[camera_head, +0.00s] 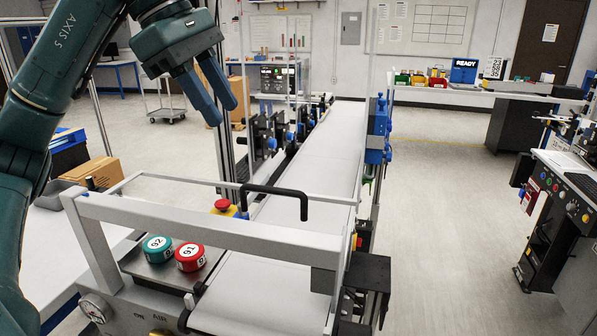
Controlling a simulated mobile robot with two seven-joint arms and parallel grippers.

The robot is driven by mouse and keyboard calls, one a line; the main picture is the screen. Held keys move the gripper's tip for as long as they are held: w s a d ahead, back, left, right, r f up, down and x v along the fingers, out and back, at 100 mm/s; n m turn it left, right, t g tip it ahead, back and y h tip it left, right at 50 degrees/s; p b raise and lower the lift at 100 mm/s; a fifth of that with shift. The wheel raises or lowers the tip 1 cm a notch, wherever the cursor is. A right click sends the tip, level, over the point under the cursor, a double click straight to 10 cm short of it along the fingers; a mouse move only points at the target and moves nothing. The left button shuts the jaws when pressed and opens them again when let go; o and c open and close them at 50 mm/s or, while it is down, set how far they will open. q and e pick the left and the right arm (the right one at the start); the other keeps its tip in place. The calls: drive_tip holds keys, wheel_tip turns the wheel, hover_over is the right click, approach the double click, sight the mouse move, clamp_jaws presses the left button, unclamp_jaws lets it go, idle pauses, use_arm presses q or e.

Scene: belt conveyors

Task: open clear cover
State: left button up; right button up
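The clear cover (210,232) shows as a light grey frame spanning the near end of the conveyor belt. Its transparent panel is hard to make out. A black bar handle (275,190) stands up at the frame's far side, above the belt. My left gripper (225,115) is at the upper left, with blue fingers pointing down and to the right. The fingers are apart with nothing between them. In the picture the gripper is above and left of the handle, clearly apart from it. My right gripper is not in view.
The white belt (320,150) runs away from me, with black and blue devices (275,130) along its left side. A red emergency button (222,205), a teal cap (157,245) and a red cap (190,256) are near the frame. Open floor lies right of the conveyor.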

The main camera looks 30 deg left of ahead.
sight(264, 190)
use_arm(q)
drive_tip(key=b+x, duration=0.2)
drive_tip(key=x, duration=1.1)
drive_tip(key=shift+d+f, duration=0.1)
drive_tip(key=shift+c, duration=0.5)
clamp_jaws()
